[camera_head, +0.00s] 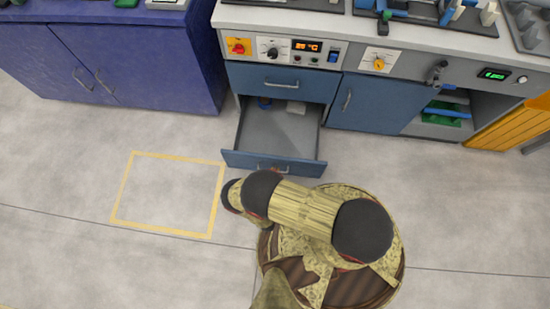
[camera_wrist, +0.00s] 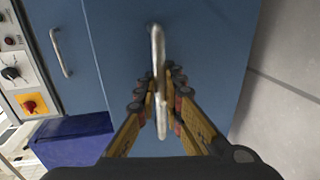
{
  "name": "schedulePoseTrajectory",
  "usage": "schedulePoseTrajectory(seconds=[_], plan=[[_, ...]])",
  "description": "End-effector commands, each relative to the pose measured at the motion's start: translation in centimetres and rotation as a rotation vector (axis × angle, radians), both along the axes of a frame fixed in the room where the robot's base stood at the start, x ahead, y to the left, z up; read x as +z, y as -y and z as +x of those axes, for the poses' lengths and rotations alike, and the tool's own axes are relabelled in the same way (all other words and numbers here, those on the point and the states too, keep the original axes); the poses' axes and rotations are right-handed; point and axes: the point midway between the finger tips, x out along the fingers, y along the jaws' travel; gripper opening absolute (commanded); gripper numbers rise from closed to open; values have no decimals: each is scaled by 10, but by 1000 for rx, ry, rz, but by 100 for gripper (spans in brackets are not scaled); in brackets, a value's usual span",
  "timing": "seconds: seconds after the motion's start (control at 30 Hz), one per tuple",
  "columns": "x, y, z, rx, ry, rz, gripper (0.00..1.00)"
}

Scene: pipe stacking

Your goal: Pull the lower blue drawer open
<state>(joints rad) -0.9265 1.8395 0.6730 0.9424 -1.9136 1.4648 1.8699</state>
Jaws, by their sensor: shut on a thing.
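The lower blue drawer (camera_head: 236,160) stands pulled well out of the workbench cabinet in the head view. In the head view my arm hides most of the gripper at the drawer's front edge.
The upper blue drawer (camera_head: 260,79) above is shut. A blue cabinet door (camera_head: 370,105) and an open shelf with a green tray (camera_head: 447,113) are to the right. A purple-blue cabinet (camera_head: 130,70) stands left. The floor inside the yellow outline (camera_head: 170,195) is clear.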

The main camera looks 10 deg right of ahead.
Motion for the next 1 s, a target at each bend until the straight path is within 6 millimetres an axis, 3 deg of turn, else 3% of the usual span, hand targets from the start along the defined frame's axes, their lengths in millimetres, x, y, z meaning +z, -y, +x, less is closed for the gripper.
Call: schedulePoseTrajectory(seconds=[0.37,0.4,0.63,1.0], plan=[[0,0,0,0,-1,0,0],[0,0,0,0,-1,0,11],[0,0,0,0,0,0,24],[2,0,0,0,0,0,25]])
